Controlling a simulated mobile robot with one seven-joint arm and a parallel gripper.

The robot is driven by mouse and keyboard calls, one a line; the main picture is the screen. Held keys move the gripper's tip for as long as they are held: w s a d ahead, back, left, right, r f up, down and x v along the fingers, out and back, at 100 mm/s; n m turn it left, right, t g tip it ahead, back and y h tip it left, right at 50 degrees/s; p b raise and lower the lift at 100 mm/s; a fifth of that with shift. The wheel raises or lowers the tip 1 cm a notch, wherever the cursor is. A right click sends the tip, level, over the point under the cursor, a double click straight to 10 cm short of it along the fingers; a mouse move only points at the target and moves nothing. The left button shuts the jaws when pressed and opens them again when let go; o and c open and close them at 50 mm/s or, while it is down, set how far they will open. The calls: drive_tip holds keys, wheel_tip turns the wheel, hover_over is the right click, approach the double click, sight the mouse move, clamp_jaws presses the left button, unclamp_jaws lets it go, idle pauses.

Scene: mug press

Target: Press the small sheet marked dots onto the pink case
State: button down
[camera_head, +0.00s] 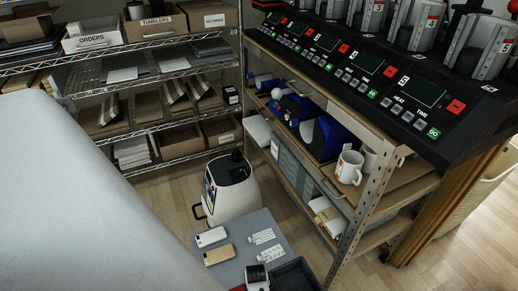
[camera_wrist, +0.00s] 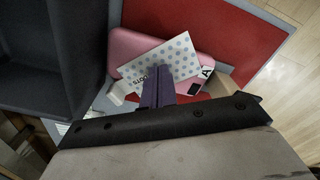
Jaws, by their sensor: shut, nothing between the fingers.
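The pink case (camera_wrist: 128,42) lies on a red mat (camera_wrist: 225,30) in the wrist view, with a label marked A (camera_wrist: 207,72) near its right end. The small white sheet with blue-grey dots (camera_wrist: 178,52) lies over the case, at an angle to it. The word on the sheet is partly hidden by my fingers. My gripper (camera_wrist: 157,76) is shut and empty, with its fingertips over the lower part of the sheet. I cannot tell whether they touch it. In the head view I cannot make out the case or the dotted sheet.
A dark tray (camera_wrist: 40,75) stands left of the mat. In the head view, a white case (camera_head: 211,237), a gold case (camera_head: 218,255) and two printed sheets (camera_head: 262,236) lie on the grey table (camera_head: 236,230). A metal shelf with mugs (camera_head: 349,167) stands at right.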

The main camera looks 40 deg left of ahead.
drive_tip(key=shift+d+f, duration=0.1)
idle(0.3)
wheel_tip(320, 180, up, 6)
drive_tip(key=p, duration=0.6)
idle(0.5)
